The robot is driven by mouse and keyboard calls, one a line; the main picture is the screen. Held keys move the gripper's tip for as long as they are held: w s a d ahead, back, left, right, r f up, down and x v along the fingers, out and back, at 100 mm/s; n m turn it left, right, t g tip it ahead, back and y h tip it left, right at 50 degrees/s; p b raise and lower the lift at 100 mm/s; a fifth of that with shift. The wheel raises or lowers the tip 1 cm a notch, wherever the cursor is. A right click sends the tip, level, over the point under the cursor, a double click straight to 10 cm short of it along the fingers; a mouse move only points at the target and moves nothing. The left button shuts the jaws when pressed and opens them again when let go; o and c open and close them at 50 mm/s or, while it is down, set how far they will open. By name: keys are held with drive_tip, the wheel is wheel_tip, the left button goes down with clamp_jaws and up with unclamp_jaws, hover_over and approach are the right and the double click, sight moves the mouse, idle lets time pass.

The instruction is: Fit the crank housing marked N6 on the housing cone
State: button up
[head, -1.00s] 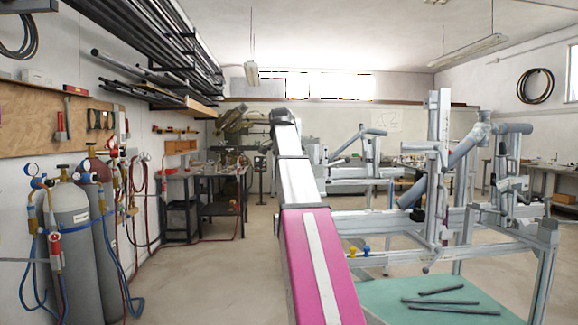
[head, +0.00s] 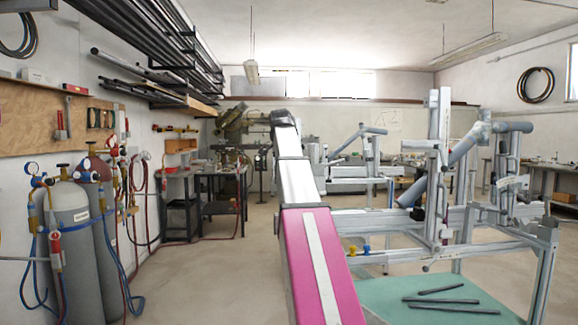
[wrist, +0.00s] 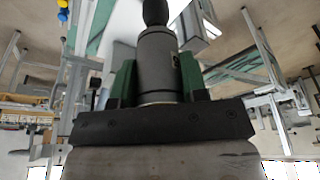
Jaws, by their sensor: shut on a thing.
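In the wrist view my gripper (wrist: 157,62) has its green fingers closed on both sides of a grey cylindrical housing (wrist: 156,75). A small dark mark shows on the housing's right side, too small to read as N6. A dark rounded piece (wrist: 155,12) shows at the housing's far end; I cannot tell whether it is the cone, or whether it touches the housing. In the head view the grey frame jig (head: 375,222) stands at the right. A short dark cylinder (head: 417,214) sits on it, and I cannot tell whether it is the housing cone. My gripper is hidden in the head view.
The jig's upright post (head: 437,150) and slanted tube (head: 453,165) stand right of my arm. Dark tubes (head: 440,300) lie on a green surface (head: 385,297) below. Gas cylinders (head: 72,255) stand at the left. The floor between them and my arm is clear.

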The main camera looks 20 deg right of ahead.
drive_tip(key=shift+f, duration=2.6)
idle(0.4)
drive_tip(key=o, duration=1.1)
drive_tip(key=v, duration=1.1)
drive_tip(key=shift+d, duration=0.1)
drive_tip(key=shift+f, duration=0.1)
